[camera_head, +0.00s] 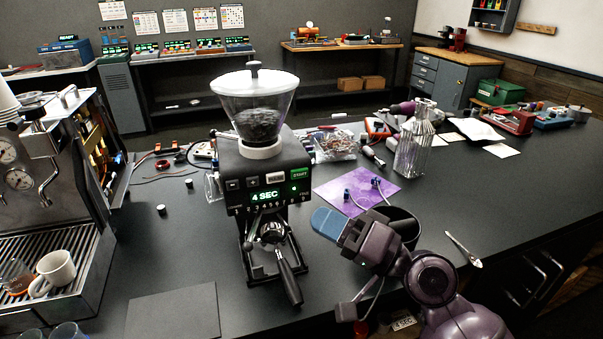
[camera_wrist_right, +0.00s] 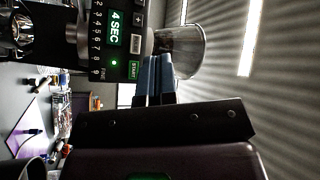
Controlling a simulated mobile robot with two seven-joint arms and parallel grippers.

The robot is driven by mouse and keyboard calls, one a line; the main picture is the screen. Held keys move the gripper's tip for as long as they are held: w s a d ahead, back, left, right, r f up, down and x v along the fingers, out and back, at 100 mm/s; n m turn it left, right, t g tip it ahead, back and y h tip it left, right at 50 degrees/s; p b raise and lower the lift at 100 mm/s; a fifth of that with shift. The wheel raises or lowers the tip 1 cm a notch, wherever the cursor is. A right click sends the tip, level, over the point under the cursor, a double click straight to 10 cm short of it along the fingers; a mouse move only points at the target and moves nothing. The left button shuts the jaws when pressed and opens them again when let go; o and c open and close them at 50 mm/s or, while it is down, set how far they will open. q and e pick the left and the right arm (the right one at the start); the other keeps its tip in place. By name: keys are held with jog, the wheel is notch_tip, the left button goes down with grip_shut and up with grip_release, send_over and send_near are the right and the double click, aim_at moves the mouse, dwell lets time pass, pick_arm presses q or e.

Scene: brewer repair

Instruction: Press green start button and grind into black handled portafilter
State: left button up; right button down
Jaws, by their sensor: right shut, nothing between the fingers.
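The black grinder (camera_head: 262,160) stands mid-counter with a clear hopper of dark beans (camera_head: 258,122). Its display (camera_head: 265,195) reads 4 SEC. The green START button (camera_head: 299,173) is at the right of its front panel and also shows in the right wrist view (camera_wrist_right: 134,70). The portafilter (camera_head: 287,275) sits under the grinder's spout, its black handle pointing towards me. My right gripper (camera_head: 328,223) has blue fingers, shut and empty, right of the grinder's front and apart from the button. The fingers (camera_wrist_right: 153,80) show beside the button in the wrist view. My left gripper is not in view.
An espresso machine (camera_head: 50,200) with cups on its tray stands at the left. A dark flat mat (camera_head: 175,312) lies in front.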

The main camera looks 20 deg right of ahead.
aim_at(300, 174)
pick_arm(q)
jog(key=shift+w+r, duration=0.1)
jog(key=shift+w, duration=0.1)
pick_arm(e)
jog(key=shift+w, duration=0.2)
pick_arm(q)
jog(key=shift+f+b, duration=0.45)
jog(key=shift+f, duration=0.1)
pick_arm(e)
jog(key=w, duration=0.8)
jog(key=shift+w+a, duration=0.15)
jog(key=shift+w, duration=0.1)
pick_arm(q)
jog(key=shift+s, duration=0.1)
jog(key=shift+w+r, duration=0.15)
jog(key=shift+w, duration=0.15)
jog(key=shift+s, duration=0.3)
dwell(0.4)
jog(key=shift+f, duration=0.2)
pick_arm(e)
jog(key=shift+w, duration=0.1)
